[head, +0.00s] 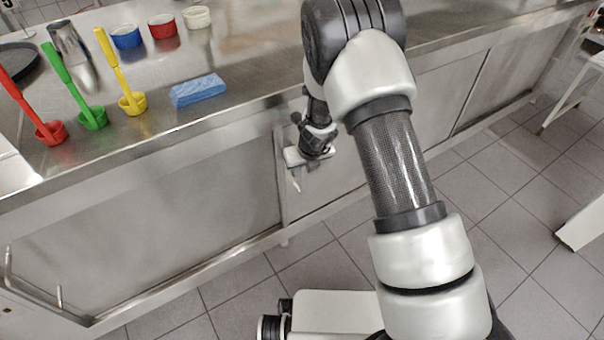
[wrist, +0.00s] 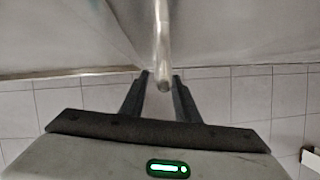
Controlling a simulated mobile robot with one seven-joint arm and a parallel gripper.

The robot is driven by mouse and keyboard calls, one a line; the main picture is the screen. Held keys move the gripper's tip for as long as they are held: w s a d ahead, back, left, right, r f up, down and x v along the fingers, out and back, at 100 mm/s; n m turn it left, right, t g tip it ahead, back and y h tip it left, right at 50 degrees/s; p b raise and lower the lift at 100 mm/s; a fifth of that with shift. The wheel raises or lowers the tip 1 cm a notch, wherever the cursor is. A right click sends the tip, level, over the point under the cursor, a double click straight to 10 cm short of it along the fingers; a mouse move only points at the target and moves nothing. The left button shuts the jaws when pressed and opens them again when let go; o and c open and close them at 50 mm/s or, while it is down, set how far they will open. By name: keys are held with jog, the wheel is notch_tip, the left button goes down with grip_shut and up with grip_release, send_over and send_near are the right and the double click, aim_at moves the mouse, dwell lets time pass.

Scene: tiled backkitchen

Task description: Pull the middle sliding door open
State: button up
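The middle sliding door (head: 345,170) is a grey steel panel under the counter, partly hidden behind my arm. A slim upright bar handle stands near its left edge; its lower end (head: 296,184) shows below my gripper (head: 294,165). In the wrist view the handle (wrist: 162,45) runs down from the top, and its end lies between the two dark fingers of my gripper (wrist: 161,76). Narrow gaps show on both sides of the handle, so the fingers look open around it, not clamped. The door's far part and upper handle are hidden in the head view.
The steel counter (head: 265,70) above holds red, green and yellow ladles, small bowls (head: 163,26) and a blue cloth (head: 198,90). Another panel (head: 150,230) is at left, with a bar handle (head: 40,290) near its left end. Tiled floor (head: 330,260) in front is mostly clear.

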jog(key=shift+w+f, duration=0.2)
jog(key=shift+f, duration=0.35)
grip_shut()
